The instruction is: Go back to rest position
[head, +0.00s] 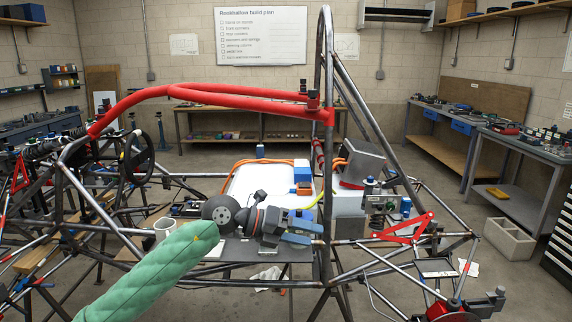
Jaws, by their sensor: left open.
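My left arm, in a green quilted sleeve, reaches in from the bottom left of the head view. My left gripper (308,228) is dark with blue-grey fingers. It is open, pointing right over the dark grey plate in the middle of the tube chassis (325,150). I see nothing held between the fingers. The gripper's tips are close to an upright chassis tube in the picture; I cannot tell whether they touch. My right gripper is not in view.
Red padded tubes (200,90) cross the chassis above the gripper. A white mug (164,228) stands left of the wrist. A blue and white box (302,170), orange cables and a grey box (362,160) lie beyond. Workbenches (515,150) line the walls. Chassis tubes surround the arm.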

